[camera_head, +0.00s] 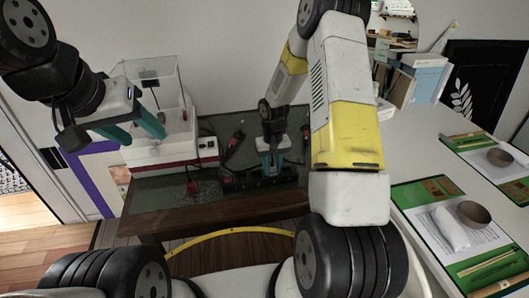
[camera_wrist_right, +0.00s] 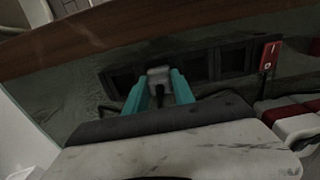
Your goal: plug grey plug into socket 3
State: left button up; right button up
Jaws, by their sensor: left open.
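My right gripper (camera_head: 273,165) points down over the black socket strip (camera_head: 288,176) on the dark table. In the right wrist view, its teal fingers (camera_wrist_right: 159,90) are closed on both sides of the grey plug (camera_wrist_right: 158,75), with a dark cord below it. The plug is in front of the socket strip (camera_wrist_right: 205,64), between dark square sockets; I cannot tell whether it is in a socket, and the socket numbers are not readable. My left gripper (camera_head: 138,132) is open and empty at the upper left, near the white and red unit.
A white and red unit with a clear tank (camera_head: 165,145) stands left on the table (camera_head: 160,196). A white table with green mats (camera_head: 408,200) is at right.

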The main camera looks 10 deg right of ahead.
aim_at(272, 166)
jog(key=shift+o, duration=1.1)
jog(key=shift+s+f, duration=0.2)
jog(key=shift+f, duration=0.25)
jog(key=shift+w+r, duration=0.15)
jog(key=shift+r, duration=4.2)
jog(key=shift+r, duration=0.1)
jog(key=s+r+t, duration=0.2)
jog(key=s+r, duration=0.2)
jog(key=r, duration=0.8)
jog(key=s+a+r+t+y, duration=0.1)
jog(key=s+r+t, duration=0.1)
jog(key=s+r, duration=0.6)
jog(key=s+a+r+t+y, duration=0.1)
jog(key=s+r+t, duration=0.1)
jog(key=s+r, duration=0.5)
jog(key=s, duration=0.5)
jog(key=shift+r, duration=0.4)
jog(key=shift+a, duration=0.1)
